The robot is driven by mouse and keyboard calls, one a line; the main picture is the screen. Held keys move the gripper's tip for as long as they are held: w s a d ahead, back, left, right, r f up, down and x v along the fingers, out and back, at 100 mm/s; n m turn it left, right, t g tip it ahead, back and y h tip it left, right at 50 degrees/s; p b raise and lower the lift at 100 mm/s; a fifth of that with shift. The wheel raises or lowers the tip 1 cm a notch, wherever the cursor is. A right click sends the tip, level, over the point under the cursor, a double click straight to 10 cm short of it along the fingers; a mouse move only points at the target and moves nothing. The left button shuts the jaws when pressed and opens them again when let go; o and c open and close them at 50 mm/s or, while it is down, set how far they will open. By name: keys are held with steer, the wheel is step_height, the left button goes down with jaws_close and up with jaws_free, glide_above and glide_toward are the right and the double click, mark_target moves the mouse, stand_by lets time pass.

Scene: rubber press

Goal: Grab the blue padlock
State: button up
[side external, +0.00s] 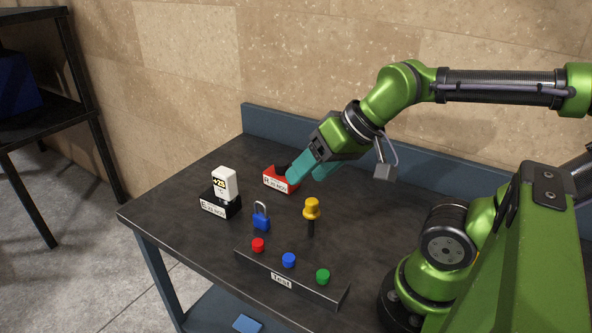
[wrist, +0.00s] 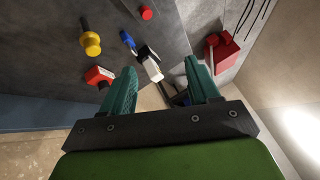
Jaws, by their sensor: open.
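The blue padlock (side external: 261,221) stands upright on the dark table, its metal shackle on top, behind the red button of the button box. It also shows in the wrist view (wrist: 127,39), small and near the top centre. My gripper (side external: 304,171) has teal fingers. It is open and empty, above the table's back part near the red block, up and to the right of the padlock and apart from it. In the wrist view the two fingers (wrist: 163,85) are spread wide with nothing held between them.
A white device (side external: 225,184) sits on a black labelled block (side external: 221,207) left of the padlock. A red labelled block (side external: 278,180) lies behind it. A yellow-topped post (side external: 311,208) stands to the right. The button box (side external: 282,280) lies in front. A raised blue edge (side external: 275,123) runs along the table's back.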

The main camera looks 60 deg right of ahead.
steer(key=shift+c, duration=0.4)
steer(key=n+g+h, duration=0.2)
steer(key=n+g, duration=0.2)
steer(key=g, duration=0.3)
glide_above(261, 215)
step_height(261, 215, down, 8)
step_height(261, 215, down, 11)
steer(key=shift+s+d+r, duration=0.1)
steer(key=shift+d+r, duration=0.05)
steer(key=shift+r, duration=0.05)
step_height(261, 215, down, 5)
steer(key=shift+f, duration=0.1)
jaws_close()
